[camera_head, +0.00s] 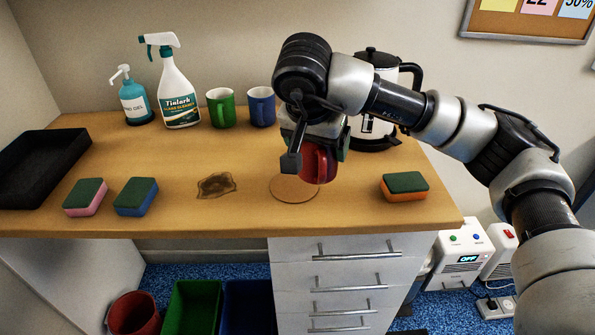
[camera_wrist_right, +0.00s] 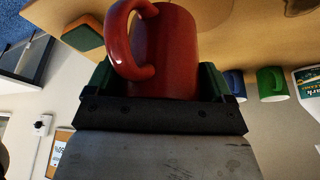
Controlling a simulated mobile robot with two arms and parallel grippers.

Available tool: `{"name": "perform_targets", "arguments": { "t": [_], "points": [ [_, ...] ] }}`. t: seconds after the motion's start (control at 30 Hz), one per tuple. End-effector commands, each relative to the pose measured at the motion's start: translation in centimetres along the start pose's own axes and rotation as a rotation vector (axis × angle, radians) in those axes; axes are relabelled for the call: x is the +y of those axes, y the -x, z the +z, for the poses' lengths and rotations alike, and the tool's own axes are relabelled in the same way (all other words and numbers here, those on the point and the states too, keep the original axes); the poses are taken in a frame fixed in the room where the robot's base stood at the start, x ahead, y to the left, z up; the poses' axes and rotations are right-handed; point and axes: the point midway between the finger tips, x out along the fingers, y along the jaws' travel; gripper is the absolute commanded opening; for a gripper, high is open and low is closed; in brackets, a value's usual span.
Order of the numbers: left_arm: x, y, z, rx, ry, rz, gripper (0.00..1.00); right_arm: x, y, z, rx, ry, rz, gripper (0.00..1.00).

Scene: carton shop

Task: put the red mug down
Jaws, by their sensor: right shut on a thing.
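The red mug (camera_head: 318,165) is held in my right gripper (camera_head: 312,155), over the right back part of the round cork coaster (camera_head: 292,190). The gripper hides part of the mug in the head view. The mug (camera_wrist_right: 175,50) also shows in the right wrist view, between the fingers of the right gripper (camera_wrist_right: 165,85), with its handle toward the left of that picture. I cannot tell whether the mug's base touches the coaster or hangs just above it. My left gripper is not in view.
A brown stain (camera_head: 216,185) lies left of the coaster, and a green-and-orange sponge (camera_head: 404,187) lies right of it. Behind stand a green mug (camera_head: 221,108), a blue mug (camera_head: 262,107) and a kettle (camera_head: 372,125). Two more sponges and a black tray (camera_head: 40,165) are at left.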

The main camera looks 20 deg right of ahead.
Motion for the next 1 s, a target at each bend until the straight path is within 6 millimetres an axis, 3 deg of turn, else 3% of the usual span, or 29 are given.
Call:
{"name": "perform_targets", "arguments": {
  "t": [0.2,0.37,0.57,0.8,1.0],
  "points": [
    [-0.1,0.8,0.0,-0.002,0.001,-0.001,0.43,-4.3,-3.5,-1.3,-0.003,-0.002,0.003,0.5],
    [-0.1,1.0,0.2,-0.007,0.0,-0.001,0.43,-6.2,-5.1,-1.8,-0.001,0.0,0.0,0.5],
    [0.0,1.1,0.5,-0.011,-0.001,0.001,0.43,-6.7,-6.2,-1.8,0.0,0.001,0.001,0.5],
    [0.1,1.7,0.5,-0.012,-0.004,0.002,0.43,-6.7,-9.1,-0.5,-0.001,0.002,0.001,0.5],
    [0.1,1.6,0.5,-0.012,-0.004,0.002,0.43,-6.7,-9.3,-0.4,0.002,0.0,-0.001,0.5]
  ]
}}
